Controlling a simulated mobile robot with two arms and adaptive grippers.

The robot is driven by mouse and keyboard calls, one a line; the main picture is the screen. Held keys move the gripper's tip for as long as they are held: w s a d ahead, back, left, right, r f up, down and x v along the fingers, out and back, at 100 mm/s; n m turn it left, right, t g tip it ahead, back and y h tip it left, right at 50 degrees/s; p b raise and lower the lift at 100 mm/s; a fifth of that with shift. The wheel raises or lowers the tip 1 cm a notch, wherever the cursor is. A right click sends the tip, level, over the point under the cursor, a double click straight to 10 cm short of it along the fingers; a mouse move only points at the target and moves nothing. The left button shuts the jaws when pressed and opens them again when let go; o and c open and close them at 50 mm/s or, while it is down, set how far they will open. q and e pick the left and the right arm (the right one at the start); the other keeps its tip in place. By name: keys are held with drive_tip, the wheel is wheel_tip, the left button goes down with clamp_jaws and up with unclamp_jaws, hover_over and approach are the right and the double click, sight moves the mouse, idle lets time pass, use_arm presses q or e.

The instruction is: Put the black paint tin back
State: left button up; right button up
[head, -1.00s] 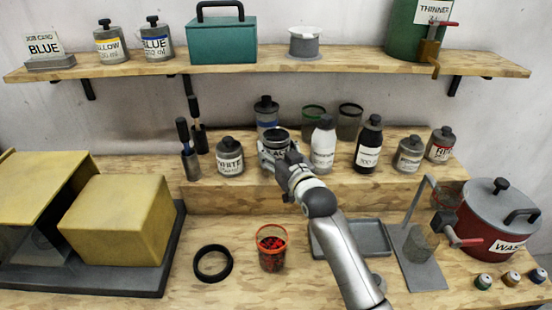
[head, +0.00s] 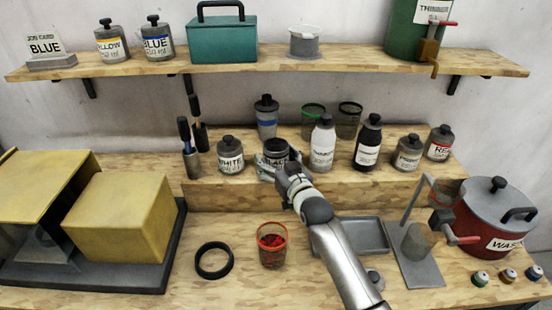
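The black paint tin (head: 276,149) stands on, or just above, the raised wooden step, between the white tin (head: 230,157) and a white-labelled bottle (head: 322,146). Its top is a dark round opening with no knobbed lid, and part of its label shows. My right gripper (head: 269,165) is at the front of the tin, low on its body, with a finger at its left side. The wrist hides the other finger and the tin's base, so I cannot tell whether the fingers press on it. My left gripper is not in view.
A black ring (head: 214,261), a red-filled cup (head: 271,246) and a grey tray (head: 361,236) lie on the lower bench.

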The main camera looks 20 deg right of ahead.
drive_tip(key=shift+s+r, duration=0.1)
drive_tip(key=s+d+b, duration=0.1)
drive_tip(key=s+b, duration=0.1)
drive_tip(key=s, duration=0.9)
drive_tip(key=shift+s+d+r, duration=0.15)
drive_tip(key=shift+s+r, duration=0.2)
drive_tip(key=shift+s, duration=0.05)
idle(0.9)
